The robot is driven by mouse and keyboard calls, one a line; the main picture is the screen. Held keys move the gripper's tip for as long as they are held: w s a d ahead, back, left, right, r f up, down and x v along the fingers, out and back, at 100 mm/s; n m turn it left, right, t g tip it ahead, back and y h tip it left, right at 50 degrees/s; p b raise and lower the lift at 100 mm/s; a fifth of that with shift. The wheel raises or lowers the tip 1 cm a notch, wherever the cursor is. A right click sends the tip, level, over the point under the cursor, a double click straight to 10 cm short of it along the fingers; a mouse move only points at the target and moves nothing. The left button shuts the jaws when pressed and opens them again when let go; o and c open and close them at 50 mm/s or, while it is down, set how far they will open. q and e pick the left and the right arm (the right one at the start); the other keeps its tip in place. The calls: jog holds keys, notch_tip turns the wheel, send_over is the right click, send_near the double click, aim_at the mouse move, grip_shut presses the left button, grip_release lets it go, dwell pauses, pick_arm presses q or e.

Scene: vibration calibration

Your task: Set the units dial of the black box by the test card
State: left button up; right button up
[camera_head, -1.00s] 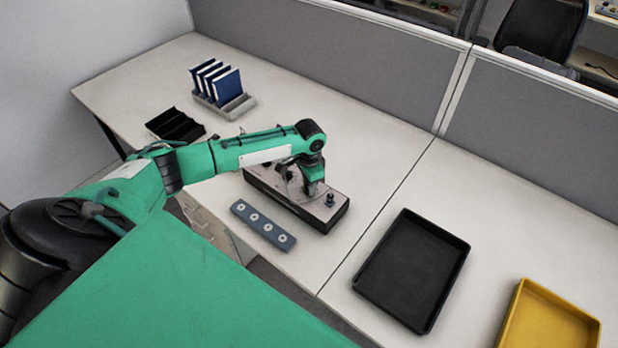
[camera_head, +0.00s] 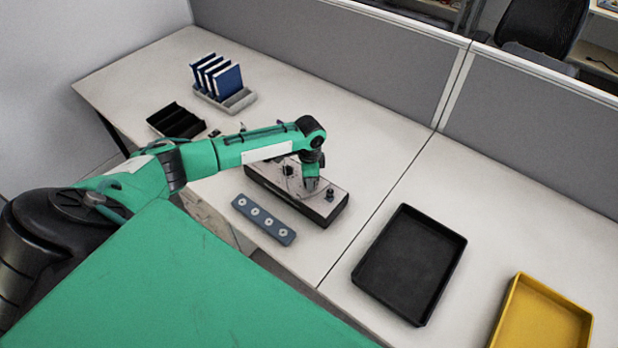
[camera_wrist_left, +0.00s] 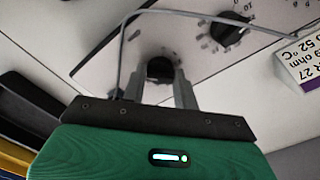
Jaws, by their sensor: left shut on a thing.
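The black box (camera_head: 257,181) with a pale top plate lies on the table in front of my left arm. My left gripper (camera_head: 311,188) points down at the right part of its top. In the left wrist view its two fingers (camera_wrist_left: 160,88) are shut on a black dial knob (camera_wrist_left: 160,67), with small marks around it on the plate. A second black dial (camera_wrist_left: 229,32) with a printed scale sits farther up and right. The test card (camera_wrist_left: 303,60), white and purple, shows partly at the right edge with upside-down text, including "52 °C". My right gripper is out of view.
Another small black post (camera_head: 330,194) stands near the box's right end. A blue-grey strip (camera_head: 263,219) with several round sockets lies in front. A black tray (camera_head: 408,264) and yellow tray (camera_head: 541,318) are right; a book rack (camera_head: 240,100) and black holder (camera_head: 176,121) are left.

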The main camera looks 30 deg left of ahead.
pick_arm(q)
jog(key=o, duration=1)
notch_tip(320, 180, up, 14)
jog(key=shift+f+b, duration=0.1)
jog(key=shift+b, duration=1.15)
jog(key=shift+d, duration=0.1)
